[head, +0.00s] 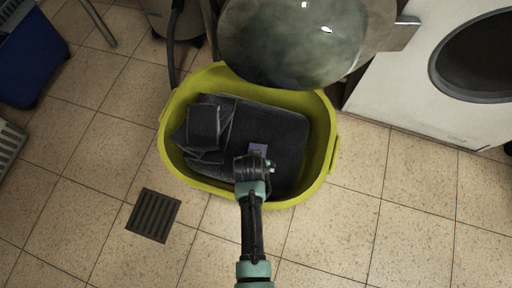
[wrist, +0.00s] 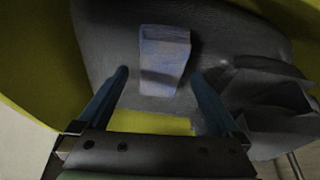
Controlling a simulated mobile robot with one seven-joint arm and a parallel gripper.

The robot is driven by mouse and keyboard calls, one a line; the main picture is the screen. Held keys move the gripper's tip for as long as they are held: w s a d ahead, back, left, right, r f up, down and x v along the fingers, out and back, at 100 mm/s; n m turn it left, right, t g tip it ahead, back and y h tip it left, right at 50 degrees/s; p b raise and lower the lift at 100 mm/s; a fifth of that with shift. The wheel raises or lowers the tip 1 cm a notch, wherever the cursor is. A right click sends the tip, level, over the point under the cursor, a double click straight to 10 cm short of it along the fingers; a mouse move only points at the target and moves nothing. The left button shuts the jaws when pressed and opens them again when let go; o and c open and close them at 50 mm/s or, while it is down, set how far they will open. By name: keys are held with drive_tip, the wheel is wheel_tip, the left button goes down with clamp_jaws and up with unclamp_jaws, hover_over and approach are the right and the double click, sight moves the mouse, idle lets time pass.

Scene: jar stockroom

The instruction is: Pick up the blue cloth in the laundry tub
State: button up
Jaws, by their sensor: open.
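The blue cloth (head: 258,149) is a small, folded, pale blue-violet piece lying on dark grey fabric inside the yellow-green laundry tub (head: 326,160). In the wrist view the cloth (wrist: 165,50) sits upper centre, and the tub wall (wrist: 25,75) shows at the left. My gripper (head: 255,163) reaches into the tub from the front and hides part of the cloth's near side in the head view. In the wrist view my gripper (wrist: 160,75) is open, its fingers on either side of the cloth's near end. I cannot tell whether they touch it.
Dark grey fabric (head: 282,122) covers much of the tub's inside, with raised folds (head: 205,125) at the left. A rounded metal vessel (head: 290,40) overhangs the tub's back. A white washing machine (head: 405,85) stands right, a blue bin (head: 30,50) left. A floor drain (head: 153,215) lies front left.

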drive_tip(key=b+x, duration=0.2)
drive_tip(key=x, duration=0.1)
drive_tip(key=shift+a, duration=0.1)
drive_tip(key=shift+c, duration=0.3)
drive_tip(key=shift+r, duration=0.1)
drive_tip(key=c, duration=1.3)
